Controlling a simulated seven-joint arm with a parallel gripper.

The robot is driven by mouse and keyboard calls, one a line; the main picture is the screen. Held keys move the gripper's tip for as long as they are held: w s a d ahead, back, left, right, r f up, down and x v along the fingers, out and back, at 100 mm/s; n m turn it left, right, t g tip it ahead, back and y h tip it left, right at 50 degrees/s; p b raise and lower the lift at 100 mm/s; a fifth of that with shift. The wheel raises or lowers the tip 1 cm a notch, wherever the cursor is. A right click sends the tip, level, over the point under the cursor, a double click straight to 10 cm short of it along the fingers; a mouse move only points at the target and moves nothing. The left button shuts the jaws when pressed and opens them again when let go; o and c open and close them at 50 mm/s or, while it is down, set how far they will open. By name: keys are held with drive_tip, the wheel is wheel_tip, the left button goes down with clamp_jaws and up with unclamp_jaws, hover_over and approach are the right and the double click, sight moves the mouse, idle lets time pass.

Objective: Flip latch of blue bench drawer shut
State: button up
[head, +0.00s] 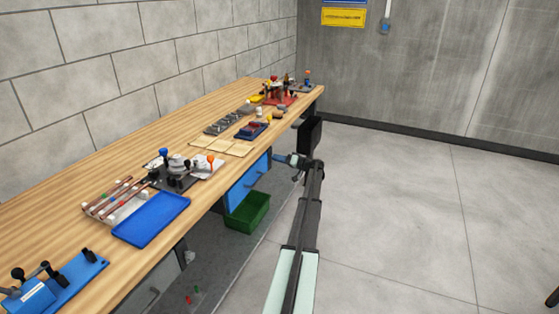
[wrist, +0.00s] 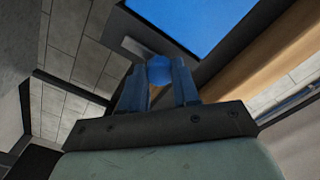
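The blue bench drawer (head: 248,183) is under the worktop in the middle of the head view. Its blue front (wrist: 185,18) fills the top of the wrist view, inside a dark frame. A round blue knob (wrist: 159,70) shows between my fingertips in the wrist view. A short grey bar (wrist: 132,46) beside it looks like the latch lever. My gripper (head: 290,160) is at the drawer's right end, near the bench front. In the wrist view my gripper (wrist: 160,82) has its fingers apart, one each side of the knob. I cannot tell whether they press on it.
The wooden bench top (head: 90,185) overhangs the drawer. A green bin (head: 247,212) stands below the drawer. A blue tray (head: 151,220) lies on the bench.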

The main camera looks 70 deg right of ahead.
clamp_jaws()
drive_tip(key=shift+m, duration=0.4)
drive_tip(key=m, duration=1.7)
drive_tip(key=shift+s, duration=0.1)
idle(0.5)
drive_tip(key=o, duration=0.5)
unclamp_jaws()
